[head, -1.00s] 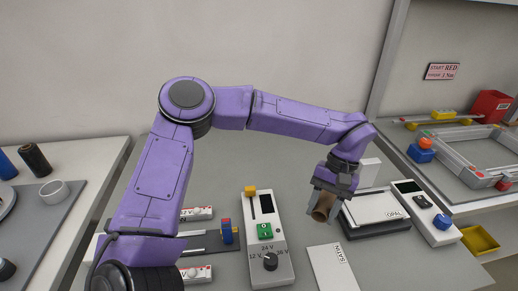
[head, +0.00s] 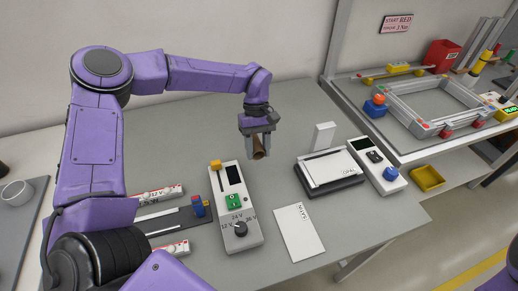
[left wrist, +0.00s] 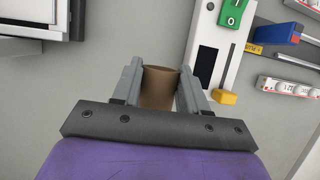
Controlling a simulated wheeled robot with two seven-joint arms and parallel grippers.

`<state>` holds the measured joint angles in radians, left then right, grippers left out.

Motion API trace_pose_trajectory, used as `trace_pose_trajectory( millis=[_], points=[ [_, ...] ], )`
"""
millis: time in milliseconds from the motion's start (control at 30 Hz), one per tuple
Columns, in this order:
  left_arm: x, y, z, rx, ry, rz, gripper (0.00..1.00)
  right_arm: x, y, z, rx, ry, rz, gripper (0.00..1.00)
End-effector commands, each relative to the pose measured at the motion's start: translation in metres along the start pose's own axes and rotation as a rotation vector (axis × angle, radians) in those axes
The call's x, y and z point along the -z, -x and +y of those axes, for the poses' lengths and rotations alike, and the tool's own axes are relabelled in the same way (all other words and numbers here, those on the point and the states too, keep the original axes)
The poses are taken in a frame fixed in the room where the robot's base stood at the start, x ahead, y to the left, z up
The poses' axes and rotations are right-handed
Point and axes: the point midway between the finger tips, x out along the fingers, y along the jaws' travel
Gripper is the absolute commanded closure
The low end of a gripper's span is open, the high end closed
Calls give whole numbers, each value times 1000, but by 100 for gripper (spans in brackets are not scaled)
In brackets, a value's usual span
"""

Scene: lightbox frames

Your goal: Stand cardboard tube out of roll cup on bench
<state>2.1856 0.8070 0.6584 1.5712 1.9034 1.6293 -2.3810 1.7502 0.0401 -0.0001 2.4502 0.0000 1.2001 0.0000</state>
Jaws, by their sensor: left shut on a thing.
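A brown cardboard tube (head: 259,153) is held between the fingers of my left gripper (head: 258,147), over the grey bench (head: 300,110). In the left wrist view the tube (left wrist: 159,88) sits between the two grey fingers of the gripper (left wrist: 158,90). The tube hangs below the gripper, slightly tilted in the head view. I cannot tell whether its lower end touches the bench. A white cup (head: 17,193), perhaps the roll cup, stands at the far left on a grey mat; no tube shows in it. My right gripper is not in view.
A control box (head: 243,240) with green switch and yellow lever stands just in front of the tube. To the right are a dark-edged device (head: 335,187), a white block (head: 324,136) and a white card (head: 299,232). The bench behind the tube is clear.

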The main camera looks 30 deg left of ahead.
Motion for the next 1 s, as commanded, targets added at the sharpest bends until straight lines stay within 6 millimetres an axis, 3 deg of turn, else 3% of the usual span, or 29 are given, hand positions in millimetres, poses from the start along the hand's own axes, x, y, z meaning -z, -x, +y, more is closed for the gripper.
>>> trace_pose_trajectory(
  millis=[100,300,500,833,867,900,1000],
  points=[
    [20,-12,12,2,1,0,86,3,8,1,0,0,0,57],
    [39,-27,23,4,0,-1,86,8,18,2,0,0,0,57],
    [49,-50,26,0,-2,1,86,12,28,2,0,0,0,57],
    [51,-57,26,-1,-2,0,86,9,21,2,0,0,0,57],
    [50,-55,26,-1,-2,0,47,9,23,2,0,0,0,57],
    [50,-55,26,-1,-2,0,34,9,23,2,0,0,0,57],
    [50,-55,26,-1,-2,0,32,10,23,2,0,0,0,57]
  ],
)
